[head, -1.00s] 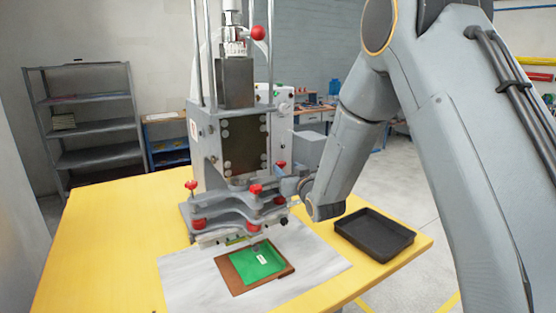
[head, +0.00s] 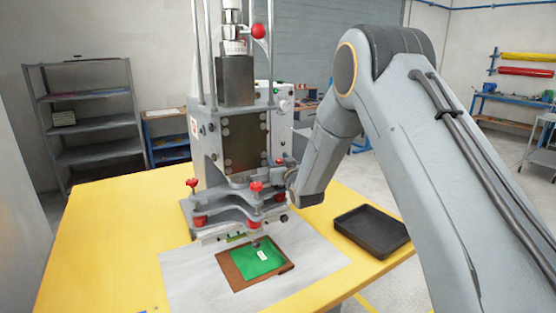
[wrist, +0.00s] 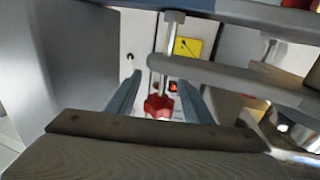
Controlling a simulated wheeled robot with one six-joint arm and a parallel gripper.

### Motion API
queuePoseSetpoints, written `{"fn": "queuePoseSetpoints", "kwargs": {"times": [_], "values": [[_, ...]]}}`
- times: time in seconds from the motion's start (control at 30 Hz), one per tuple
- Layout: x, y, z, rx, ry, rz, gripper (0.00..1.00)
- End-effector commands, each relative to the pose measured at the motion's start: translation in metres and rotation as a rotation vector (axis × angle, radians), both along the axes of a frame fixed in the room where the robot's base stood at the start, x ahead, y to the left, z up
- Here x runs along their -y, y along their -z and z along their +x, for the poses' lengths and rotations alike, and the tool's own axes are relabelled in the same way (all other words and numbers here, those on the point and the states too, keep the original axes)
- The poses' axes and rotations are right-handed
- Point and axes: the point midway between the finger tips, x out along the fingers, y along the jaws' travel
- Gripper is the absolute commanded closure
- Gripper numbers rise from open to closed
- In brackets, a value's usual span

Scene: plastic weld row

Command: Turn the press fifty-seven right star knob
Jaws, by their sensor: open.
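The press (head: 240,145) stands on the yellow table, with several red star knobs on its lower clamp plates. One knob (head: 192,183) is at the left, one (head: 256,186) is at the front middle, and one (head: 280,161) is at the right rear. In the wrist view a red star knob (wrist: 158,106) on a threaded rod sits between the two fingers of my gripper (wrist: 160,100). The fingers are open, one on each side, with gaps to the knob. In the head view my gripper is at the press's right side, partly hidden by my arm.
A green plate on a brown board (head: 258,262) lies on a pale mat (head: 185,275) before the press. A black tray (head: 372,231) is to the right. Metal clamp plates (wrist: 225,80) lie close to the fingers. The table's left part is clear.

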Motion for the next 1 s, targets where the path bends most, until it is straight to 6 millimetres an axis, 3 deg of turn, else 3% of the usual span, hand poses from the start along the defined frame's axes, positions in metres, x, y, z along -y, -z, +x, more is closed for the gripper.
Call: {"fn": "queuePoseSetpoints", "kwargs": {"times": [0.1, 0.3, 0.37, 0.57, 1.0], "values": [[0.0002, 0.0002, -0.0001, 0.000, 0.000, 0.000, 0.54], [0.0005, 0.0003, -0.0002, 0.000, 0.000, 0.000, 0.87], [0.0006, 0.0003, -0.0002, 0.000, 0.000, 0.000, 0.94], [0.0004, 0.0003, 0.0001, 0.001, 0.015, 0.000, 0.94], [0.0083, -0.0002, 0.0027, 0.003, 0.233, 0.001, 0.94]]}}
